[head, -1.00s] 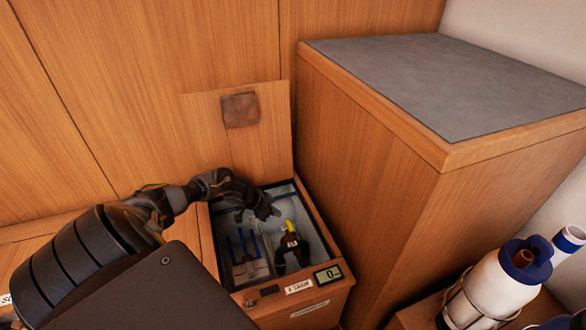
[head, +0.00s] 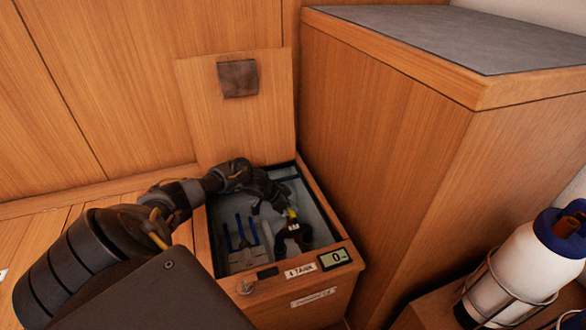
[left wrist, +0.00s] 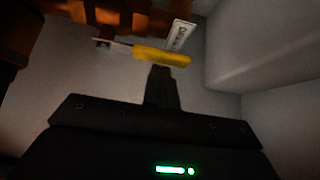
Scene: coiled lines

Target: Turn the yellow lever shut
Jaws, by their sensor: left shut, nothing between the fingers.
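The yellow lever (head: 291,213) sits inside an open wooden locker (head: 322,226), on top of a dark fitting (head: 293,235). In the left wrist view the yellow lever (left wrist: 162,55) lies nearly crosswise just beyond my fingertips, beside a white label tag (left wrist: 181,35). My left gripper (head: 268,205) reaches down into the locker from the left, close to the lever. In the left wrist view its fingers (left wrist: 160,75) are together with nothing between them; I cannot tell whether they touch the lever. My right gripper is out of view.
The locker's lid (head: 237,115) stands open against the back wall. Blue-handled items (head: 241,235) lie inside at left. A small display (head: 335,258) is on the front rim. A tall wooden cabinet (head: 375,150) borders the right. A white bottle (head: 510,265) stands in a rack at lower right.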

